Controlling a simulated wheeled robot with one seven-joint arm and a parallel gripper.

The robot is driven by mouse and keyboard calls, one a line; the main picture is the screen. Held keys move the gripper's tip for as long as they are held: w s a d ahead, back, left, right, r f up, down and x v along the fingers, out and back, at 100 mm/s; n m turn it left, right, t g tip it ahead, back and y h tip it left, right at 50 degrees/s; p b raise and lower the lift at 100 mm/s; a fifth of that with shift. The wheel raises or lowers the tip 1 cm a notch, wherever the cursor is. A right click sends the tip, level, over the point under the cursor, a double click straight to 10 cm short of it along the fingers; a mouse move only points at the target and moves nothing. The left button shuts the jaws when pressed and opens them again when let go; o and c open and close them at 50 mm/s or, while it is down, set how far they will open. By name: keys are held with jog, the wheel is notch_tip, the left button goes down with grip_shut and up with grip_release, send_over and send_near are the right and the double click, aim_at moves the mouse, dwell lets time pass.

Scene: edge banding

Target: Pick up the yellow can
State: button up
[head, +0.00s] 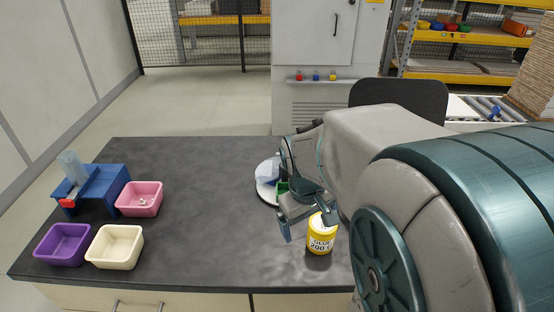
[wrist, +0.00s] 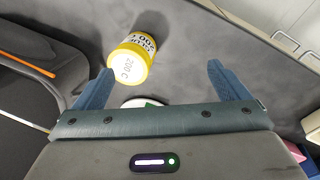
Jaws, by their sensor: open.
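The yellow can (head: 320,238) has a white label reading GLUE and stands upright on the dark worktable (head: 200,240), near its front edge. My gripper (head: 308,228) is just beside and above it in the head view, and one finger overlaps its upper edge. In the wrist view the can (wrist: 132,60) shows its white top, ahead of and between the two blue fingertips, nearer the left one. My gripper (wrist: 161,80) is open with nothing between its fingers. Whether a finger touches the can is not clear.
A white round thing (head: 265,190) with a green item lies behind my gripper, partly hidden. Purple (head: 63,245), cream (head: 115,247) and pink (head: 140,198) bins and a blue dispenser (head: 95,185) stand at the left. The table's middle is clear.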

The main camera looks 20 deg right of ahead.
aim_at(322, 233)
jog(key=w+d+n+p, duration=0.1)
jog(key=w+d, duration=0.1)
jog(key=w+d+n+y+p, duration=0.1)
jog(key=d, duration=0.1)
jog(key=w+d+f+p, duration=0.1)
jog(key=w+d, duration=0.1)
jog(key=shift+w+d+n+g+y+p, duration=0.25)
jog(key=shift+w+n+g+y+p, duration=0.05)
jog(key=shift+n+g+p, duration=0.1)
notch_tip(322, 233, down, 9)
jog(key=shift+r+b, duration=0.2)
jog(key=shift+b, duration=0.75)
jog(key=shift+w+d+f+b, duration=0.15)
jog(key=shift+f+b, duration=0.1)
jog(key=shift+f, duration=1.15)
jog(key=shift+w+d+f+b, duration=0.1)
jog(key=shift+d+f+b, duration=0.1)
jog(key=shift+f, duration=1.15)
jog(key=shift+s, duration=0.1)
jog(key=shift+c, duration=0.3)
jog(key=shift+r, duration=0.1)
jog(key=c, duration=1.3)
